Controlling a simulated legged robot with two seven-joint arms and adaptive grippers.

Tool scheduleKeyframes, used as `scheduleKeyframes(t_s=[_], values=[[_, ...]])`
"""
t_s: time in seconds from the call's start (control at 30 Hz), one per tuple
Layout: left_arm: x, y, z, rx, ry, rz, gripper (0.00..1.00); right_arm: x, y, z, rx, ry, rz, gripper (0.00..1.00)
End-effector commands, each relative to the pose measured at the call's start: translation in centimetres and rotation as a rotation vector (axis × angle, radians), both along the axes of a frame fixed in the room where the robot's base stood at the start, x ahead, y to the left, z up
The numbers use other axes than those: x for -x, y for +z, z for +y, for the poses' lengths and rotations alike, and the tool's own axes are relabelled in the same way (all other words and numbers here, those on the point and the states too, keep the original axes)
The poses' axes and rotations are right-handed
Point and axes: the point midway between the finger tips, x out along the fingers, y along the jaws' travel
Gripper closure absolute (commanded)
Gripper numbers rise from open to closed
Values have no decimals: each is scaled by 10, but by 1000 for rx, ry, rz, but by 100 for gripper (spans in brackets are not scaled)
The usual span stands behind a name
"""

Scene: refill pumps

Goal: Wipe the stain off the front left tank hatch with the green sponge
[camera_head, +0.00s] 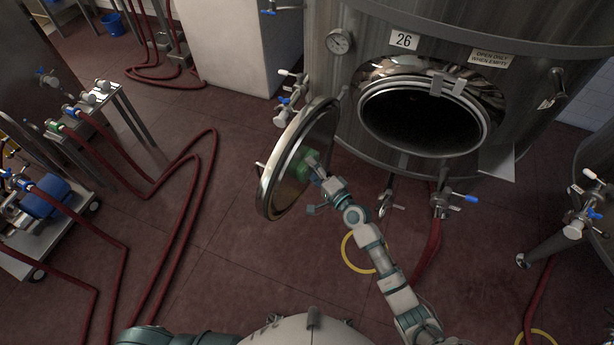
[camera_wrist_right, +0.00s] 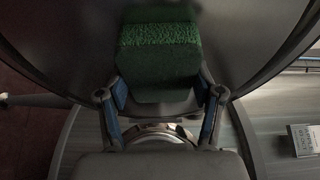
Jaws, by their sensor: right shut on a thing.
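The green sponge (camera_head: 306,163) is held in my right gripper (camera_head: 318,172) against or very near the inner face of the open round tank hatch (camera_head: 292,172). In the right wrist view the sponge (camera_wrist_right: 160,62) sits between the two fingers of the gripper (camera_wrist_right: 162,98), with the metal hatch face (camera_wrist_right: 75,40) right behind it. I cannot tell if the sponge fully touches the hatch. No stain shows clearly; the sponge and gripper cover part of the hatch. My left gripper is not in view.
The steel tank (camera_head: 440,60), labelled 26, has an open round port (camera_head: 425,115) right of the hatch. Valves (camera_head: 440,203) stick out below it. Red hoses (camera_head: 185,215) lie on the floor at left. A cart with a blue pump (camera_head: 45,198) stands at far left.

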Motion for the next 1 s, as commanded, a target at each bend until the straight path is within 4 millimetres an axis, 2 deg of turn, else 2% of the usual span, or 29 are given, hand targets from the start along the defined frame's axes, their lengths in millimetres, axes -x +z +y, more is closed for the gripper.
scheduleKeyframes(t_s=[0.17,0.4,0.6,0.83,1.0], values=[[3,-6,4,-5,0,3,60,-7,-1,-3,-1,1,1,62],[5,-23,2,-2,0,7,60,-28,-3,-12,-1,0,0,62],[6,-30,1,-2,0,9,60,-39,-1,-16,-1,1,1,62],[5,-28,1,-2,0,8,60,-37,1,-17,-1,1,1,62],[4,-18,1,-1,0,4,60,-26,3,-10,-1,3,1,62]])
